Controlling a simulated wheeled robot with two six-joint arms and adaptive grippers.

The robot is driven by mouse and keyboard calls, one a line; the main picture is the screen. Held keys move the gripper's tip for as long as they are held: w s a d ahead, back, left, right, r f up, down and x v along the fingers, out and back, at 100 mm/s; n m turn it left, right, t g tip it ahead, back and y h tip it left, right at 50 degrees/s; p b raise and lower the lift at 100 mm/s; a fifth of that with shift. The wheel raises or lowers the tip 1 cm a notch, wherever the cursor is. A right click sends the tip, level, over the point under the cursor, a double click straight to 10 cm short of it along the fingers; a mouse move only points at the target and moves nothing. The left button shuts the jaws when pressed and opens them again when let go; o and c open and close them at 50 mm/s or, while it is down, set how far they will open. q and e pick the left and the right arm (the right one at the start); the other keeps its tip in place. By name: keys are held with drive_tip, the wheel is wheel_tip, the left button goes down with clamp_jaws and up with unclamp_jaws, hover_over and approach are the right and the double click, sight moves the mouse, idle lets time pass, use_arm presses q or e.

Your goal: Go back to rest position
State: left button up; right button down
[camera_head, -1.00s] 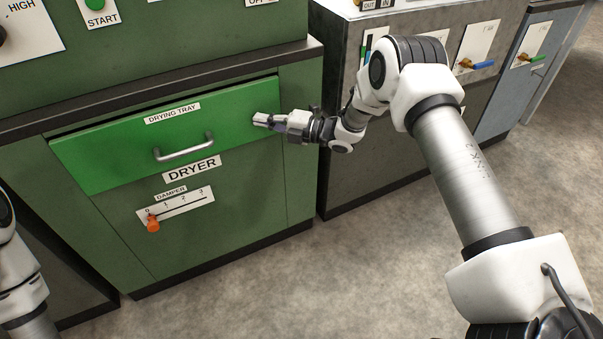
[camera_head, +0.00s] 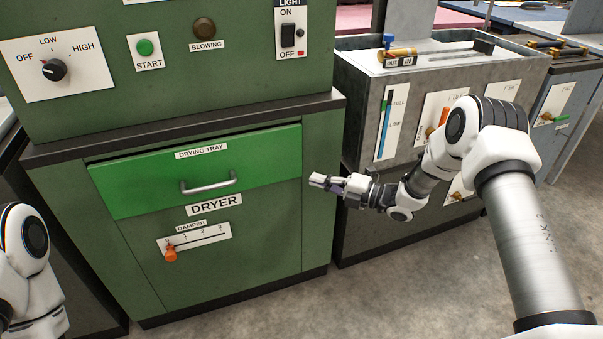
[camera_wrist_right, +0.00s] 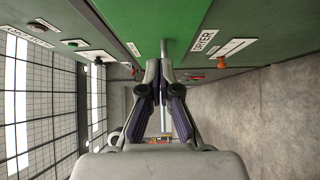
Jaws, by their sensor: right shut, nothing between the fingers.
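My right gripper (camera_head: 322,182) is shut and empty, in front of the right edge of the green dryer (camera_head: 220,270). In the right wrist view its fingers (camera_wrist_right: 165,66) come together at the middle, with the dryer front beyond them. The bright green drying tray drawer (camera_head: 135,190) has a grey handle (camera_head: 208,186); a dark gap shows along its top edge. The gripper is to the right of the handle and apart from it. Part of my left arm (camera_head: 30,265) shows at the left edge of the head view; its gripper is out of the picture.
The dryer panel has a dial (camera_head: 53,71), a green start button (camera_head: 145,47) and a light switch (camera_head: 288,36). An orange damper knob (camera_head: 170,254) is below the drawer. A grey tank unit (camera_head: 362,75) stands to the right, behind my right arm. The floor (camera_head: 400,290) in front is bare.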

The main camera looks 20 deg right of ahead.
drive_tip(key=s+a+f+m+g+h, duration=0.25)
drive_tip(key=s+a+f+m, duration=0.25)
drive_tip(key=s+f, duration=0.35)
drive_tip(key=s+a+f+m+g+h, duration=0.1)
drive_tip(key=s+a+f+m+h, duration=0.3)
drive_tip(key=s+f, duration=0.5)
drive_tip(key=s+d+f+m+g+h, duration=0.35)
drive_tip(key=s+f+m, duration=0.25)
drive_tip(key=s+m, duration=0.3)
drive_tip(key=s+d+m+g+h, duration=0.25)
drive_tip(key=s+m, duration=0.25)
drive_tip(key=s, duration=0.3)
drive_tip(key=s+d+m+g+h, duration=0.1)
drive_tip(key=s+d+m+g, duration=0.15)
drive_tip(key=s+m, duration=0.35)
wheel_tip(320, 180, up, 18)
drive_tip(key=s+n+p, duration=0.1)
drive_tip(key=p, duration=1.7)
drive_tip(key=shift+a+p, duration=0.15)
drive_tip(key=shift+p, duration=0.15)
